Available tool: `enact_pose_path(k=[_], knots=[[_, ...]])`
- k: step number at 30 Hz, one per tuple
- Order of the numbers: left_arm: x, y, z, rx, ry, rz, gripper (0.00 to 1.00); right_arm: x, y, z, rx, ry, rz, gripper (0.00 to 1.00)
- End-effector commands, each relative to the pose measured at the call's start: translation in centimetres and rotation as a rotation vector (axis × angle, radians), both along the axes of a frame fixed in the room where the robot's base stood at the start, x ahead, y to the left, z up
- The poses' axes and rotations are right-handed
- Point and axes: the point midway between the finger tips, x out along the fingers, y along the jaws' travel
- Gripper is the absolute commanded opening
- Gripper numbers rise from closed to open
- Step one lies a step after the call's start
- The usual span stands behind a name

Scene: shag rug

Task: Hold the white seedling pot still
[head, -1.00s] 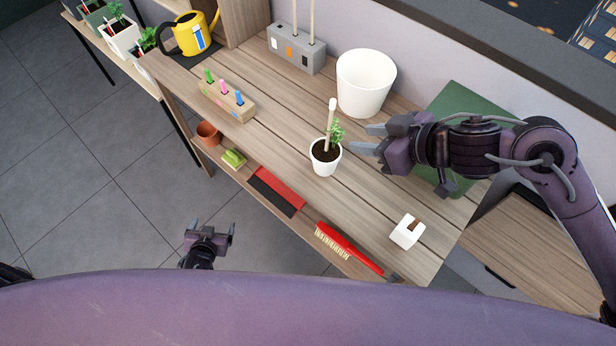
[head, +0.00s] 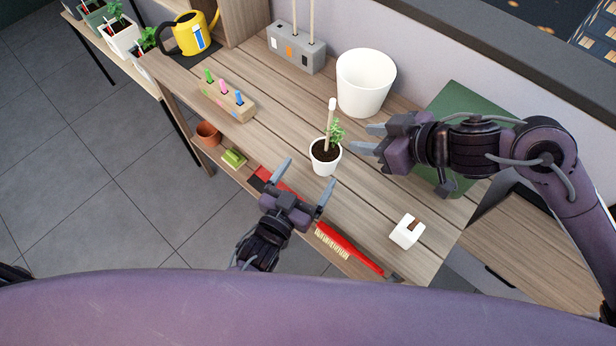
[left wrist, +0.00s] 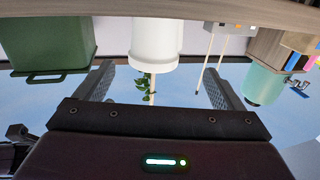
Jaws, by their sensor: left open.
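The white seedling pot (head: 326,166) stands upright on the wooden bench, with dark soil, a green seedling and a pale stake. My left gripper (head: 304,182) is open and empty, just in front of the pot and apart from it, its fingers pointing toward it. The left wrist view is upside down; leaves and a stake hang below a white pot shape (left wrist: 157,45) between the open fingers. Whether the large pot overlaps there I cannot tell. My right gripper (head: 361,139) is open and empty, to the right of the seedling, its fingers pointing at it without visible contact.
A large white pot (head: 365,84) stands behind the seedling. A grey block (head: 296,50) with sticks, a wooden peg block (head: 226,101) and a white holder (head: 407,231) are around. A red brush (head: 348,246) and red dustpan (head: 264,177) lie along the front.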

Motion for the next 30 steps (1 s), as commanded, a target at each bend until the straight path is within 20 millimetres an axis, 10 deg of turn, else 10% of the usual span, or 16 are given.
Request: enact_pose_path(k=[18, 30], knots=[[6.3, -3.6, 0.2, 0.001, -0.004, -0.014, 0.90, 0.0, 0.0, 0.0, 0.000, 0.000, 0.000, 0.36], [6.8, -3.8, 0.1, 0.001, -0.001, -0.014, 0.87, 0.0, 0.0, 0.0, 0.000, 0.000, 0.000, 0.36]])
